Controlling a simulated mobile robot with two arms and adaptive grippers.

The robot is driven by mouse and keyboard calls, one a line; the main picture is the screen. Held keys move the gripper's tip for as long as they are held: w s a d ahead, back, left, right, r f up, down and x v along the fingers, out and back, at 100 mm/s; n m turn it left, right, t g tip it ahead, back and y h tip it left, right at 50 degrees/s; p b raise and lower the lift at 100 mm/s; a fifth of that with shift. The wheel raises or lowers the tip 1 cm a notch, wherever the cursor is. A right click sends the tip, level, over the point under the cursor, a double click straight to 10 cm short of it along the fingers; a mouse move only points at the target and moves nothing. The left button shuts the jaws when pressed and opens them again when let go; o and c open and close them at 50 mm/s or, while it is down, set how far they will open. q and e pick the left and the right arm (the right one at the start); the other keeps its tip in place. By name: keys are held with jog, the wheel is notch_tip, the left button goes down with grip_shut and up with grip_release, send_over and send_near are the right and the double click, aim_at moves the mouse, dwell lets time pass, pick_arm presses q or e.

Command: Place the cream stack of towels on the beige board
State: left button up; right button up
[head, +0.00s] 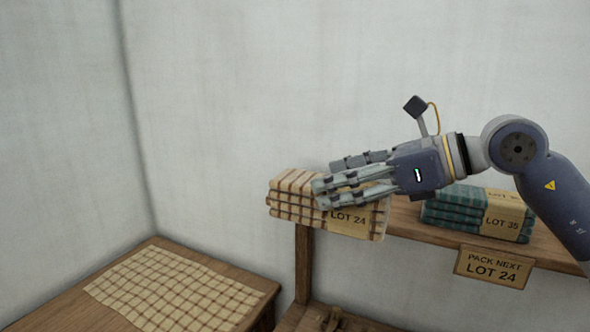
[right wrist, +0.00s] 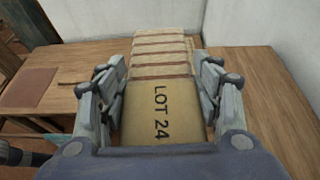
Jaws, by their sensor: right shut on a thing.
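The cream stack of towels (head: 293,200), with brown checks and a "LOT 24" band, is at the left end of the wooden shelf in the head view. My right gripper (head: 328,184) is shut on it, with fingers over its top and sides. In the right wrist view the stack (right wrist: 160,95) fills the space between the fingers. I cannot tell whether it still touches the shelf. A flat beige checked piece (head: 175,290), seemingly the beige board, lies on the lower wooden table at left, with nothing on it. My left gripper is not in view.
A green checked stack (head: 478,212) with a tan band sits on the shelf (head: 408,222) right of my gripper. A sign reading "PACK NEXT LOT 24" (head: 494,267) hangs at the shelf front. A shelf post (head: 304,263) stands right of the low table (head: 60,312). Pale walls close the back.

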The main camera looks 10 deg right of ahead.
aim_at(317, 227)
jog(key=shift+n+g+y, duration=0.3)
jog(key=shift+n+g, duration=0.4)
jog(key=shift+g, duration=0.1)
jog(key=f, duration=0.2)
jog(key=s+a+f, duration=0.1)
jog(key=f, duration=0.1)
jog(key=a+f, duration=0.1)
jog(key=f, duration=0.1)
jog(key=shift+s+a+f, duration=0.25)
jog(key=shift+s+f, duration=0.05)
jog(key=shift+f, duration=0.1)
jog(key=s+d+f, duration=0.2)
jog(key=s+f, duration=0.1)
jog(key=f, duration=0.4)
jog(key=s+d+f+m+t, duration=0.1)
jog(key=s+d+f, duration=0.2)
jog(key=f, duration=0.5)
jog(key=s+d+f+m+h, duration=0.1)
jog(key=s+d+f, duration=0.1)
jog(key=s+f, duration=0.2)
notch_tip(317, 227, down, 3)
jog(key=shift+s+d+f+t, duration=0.15)
jog(key=shift+s+d+t, duration=0.15)
jog(key=shift+d+t, duration=0.1)
